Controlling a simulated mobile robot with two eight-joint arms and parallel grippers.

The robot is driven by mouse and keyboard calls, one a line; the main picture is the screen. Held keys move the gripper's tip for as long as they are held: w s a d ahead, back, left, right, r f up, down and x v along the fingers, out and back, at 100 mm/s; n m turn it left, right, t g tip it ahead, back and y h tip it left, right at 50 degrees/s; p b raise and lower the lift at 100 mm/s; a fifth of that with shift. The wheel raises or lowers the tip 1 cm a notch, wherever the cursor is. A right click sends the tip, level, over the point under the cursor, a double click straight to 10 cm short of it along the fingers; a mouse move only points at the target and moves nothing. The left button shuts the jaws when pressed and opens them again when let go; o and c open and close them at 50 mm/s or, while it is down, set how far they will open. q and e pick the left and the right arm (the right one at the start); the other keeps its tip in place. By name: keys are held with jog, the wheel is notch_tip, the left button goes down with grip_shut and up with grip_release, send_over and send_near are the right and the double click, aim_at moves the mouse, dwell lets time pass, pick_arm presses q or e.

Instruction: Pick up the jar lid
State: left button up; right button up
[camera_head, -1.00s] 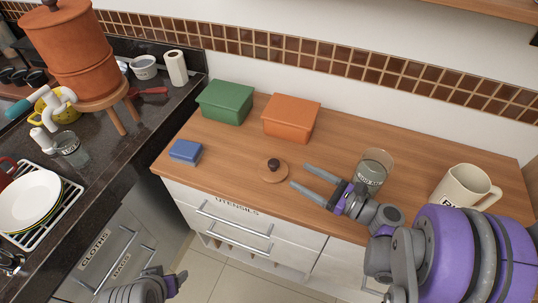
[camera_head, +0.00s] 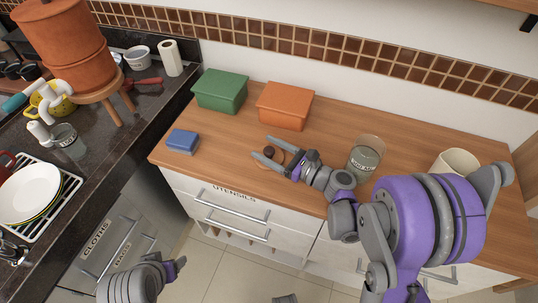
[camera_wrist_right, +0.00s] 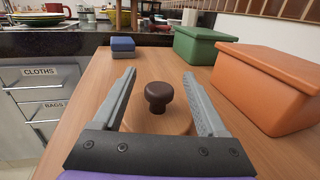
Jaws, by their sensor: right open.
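The jar lid is a round wooden disc with a dark brown knob (camera_wrist_right: 158,96). It lies flat on the wooden counter, and its knob also shows in the head view (camera_head: 271,151). My right gripper (camera_head: 262,147) is open, with one finger on each side of the knob. In the right wrist view its fingers (camera_wrist_right: 160,88) flank the knob with gaps on both sides. A glass jar (camera_head: 366,155) with a label stands on the counter to the right. My left gripper (camera_head: 178,268) is low over the floor at the bottom left; its fingers are mostly hidden.
A green box (camera_head: 221,91) and an orange box (camera_head: 284,107) stand behind the lid. A small blue box (camera_head: 182,141) lies to its left. A cream mug (camera_head: 454,163) stands at the right, partly behind my arm. The counter around the lid is clear.

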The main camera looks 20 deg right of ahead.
aim_at(268, 149)
grip_shut()
dwell(0.3)
jog(key=shift+r, duration=0.1)
notch_tip(268, 149, up, 10)
jog(key=shift+f+p, duration=0.1)
jog(key=shift+p, duration=0.9)
jog(key=shift+s, duration=0.1)
